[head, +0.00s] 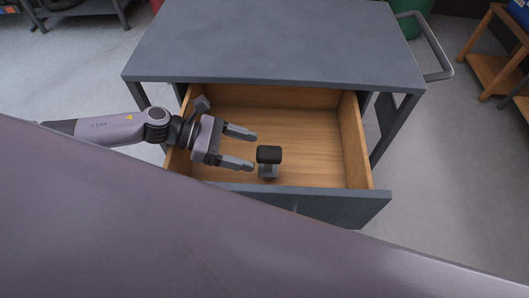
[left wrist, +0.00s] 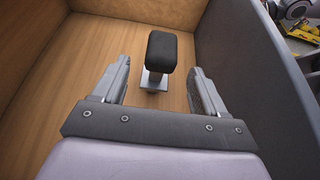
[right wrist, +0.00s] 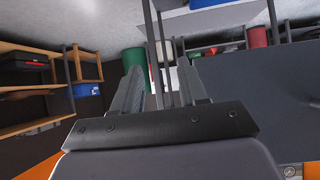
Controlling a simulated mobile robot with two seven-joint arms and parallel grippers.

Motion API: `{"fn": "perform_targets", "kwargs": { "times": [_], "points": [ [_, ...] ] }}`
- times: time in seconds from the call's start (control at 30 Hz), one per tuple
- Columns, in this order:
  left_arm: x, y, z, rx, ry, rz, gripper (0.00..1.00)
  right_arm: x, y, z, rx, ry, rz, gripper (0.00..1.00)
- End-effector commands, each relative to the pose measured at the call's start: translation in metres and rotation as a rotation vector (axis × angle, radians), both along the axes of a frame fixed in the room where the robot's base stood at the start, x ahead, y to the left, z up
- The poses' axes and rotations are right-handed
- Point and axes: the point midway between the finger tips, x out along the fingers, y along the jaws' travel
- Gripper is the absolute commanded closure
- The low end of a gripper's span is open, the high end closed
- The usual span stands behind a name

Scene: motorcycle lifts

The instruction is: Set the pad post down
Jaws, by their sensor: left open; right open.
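The pad post (head: 269,155) has a black padded top on a short grey post and base. It stands upright on the wooden floor of the open drawer (head: 310,130), close to the drawer's front. It also shows in the left wrist view (left wrist: 162,52), just beyond and between the finger tips. My left gripper (head: 247,149) is open and empty, inside the drawer to the left of the pad post, with its fingers pointing at it. My right gripper (right wrist: 165,85) is open with nothing between its fingers; it does not show in the head view.
The grey workbench top (head: 270,45) overhangs the back of the drawer. The drawer's dark front panel (head: 340,205) and wooden side walls bound the space. The drawer floor right of the post is clear. A wooden shelf (head: 490,60) stands at the far right.

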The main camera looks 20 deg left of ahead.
Motion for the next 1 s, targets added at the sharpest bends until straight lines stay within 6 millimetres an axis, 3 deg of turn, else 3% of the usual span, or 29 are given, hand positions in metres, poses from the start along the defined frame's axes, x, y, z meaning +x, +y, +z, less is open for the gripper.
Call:
{"fn": "perform_targets", "kwargs": {
  "times": [0.1,0.3,1.0],
  "points": [
    [-0.006,0.018,0.006,0.002,0.000,0.001,0.28,0.000,0.000,-0.003,0.001,0.000,-0.001,0.57],
    [-0.010,0.034,0.014,0.000,0.000,-0.001,0.28,0.000,0.000,-0.004,0.002,0.001,-0.002,0.57],
    [-0.010,0.036,0.017,-0.006,0.002,0.002,0.28,0.001,0.001,-0.002,0.000,-0.003,0.004,0.57]
  ]
}}
